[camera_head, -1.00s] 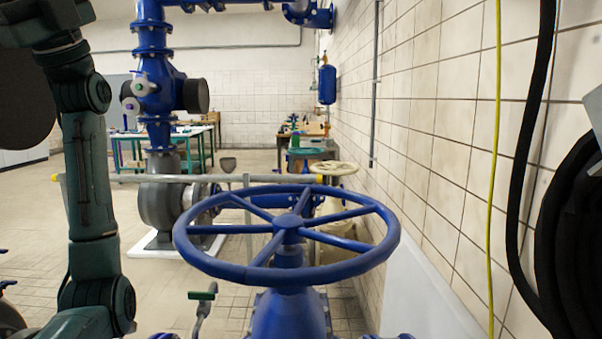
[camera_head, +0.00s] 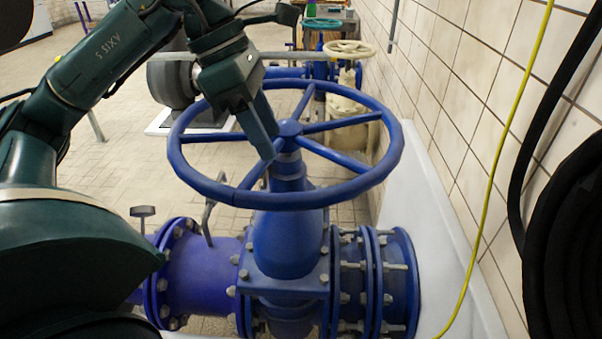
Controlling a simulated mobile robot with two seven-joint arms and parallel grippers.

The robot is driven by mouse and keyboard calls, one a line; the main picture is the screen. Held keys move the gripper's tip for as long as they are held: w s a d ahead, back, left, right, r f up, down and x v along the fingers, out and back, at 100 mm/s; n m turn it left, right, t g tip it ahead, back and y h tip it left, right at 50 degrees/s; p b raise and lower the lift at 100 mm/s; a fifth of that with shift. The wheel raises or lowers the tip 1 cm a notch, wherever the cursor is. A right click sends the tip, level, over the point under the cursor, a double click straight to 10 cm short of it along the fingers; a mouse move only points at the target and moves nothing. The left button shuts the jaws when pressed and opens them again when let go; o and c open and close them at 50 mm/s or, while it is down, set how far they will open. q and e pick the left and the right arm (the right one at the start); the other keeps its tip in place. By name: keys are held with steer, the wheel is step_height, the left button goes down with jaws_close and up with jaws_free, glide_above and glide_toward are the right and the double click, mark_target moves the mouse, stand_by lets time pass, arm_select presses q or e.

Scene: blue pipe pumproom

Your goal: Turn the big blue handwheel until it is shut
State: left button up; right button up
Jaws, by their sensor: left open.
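The big blue handwheel (camera_head: 375,178) lies flat on top of a blue valve body (camera_head: 287,240), in the middle of the view. It has a thick round rim, several spokes and a central hub. My left arm comes in from the left, and my left gripper (camera_head: 264,145) points down over the wheel. Its fingers overlap the wheel's opening left of the hub in the picture. The gripper is open; I cannot tell whether it touches a spoke or the hub. Part of the far left rim is hidden behind the gripper. My right gripper is not in view.
Flanged blue pipe (camera_head: 205,265) runs beside the valve. A cream handwheel (camera_head: 350,49) stands behind. The tiled wall (camera_head: 470,85), yellow cable (camera_head: 497,190) and black hoses (camera_head: 565,230) bound the right side. Open tiled floor (camera_head: 110,160) lies at left.

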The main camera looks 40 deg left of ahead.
mark_target(298, 192)
arm_select(q)
steer(key=x, duration=1.1)
steer(key=shift+d, duration=0.15)
steer(key=shift+c, duration=0.3)
jaws_close()
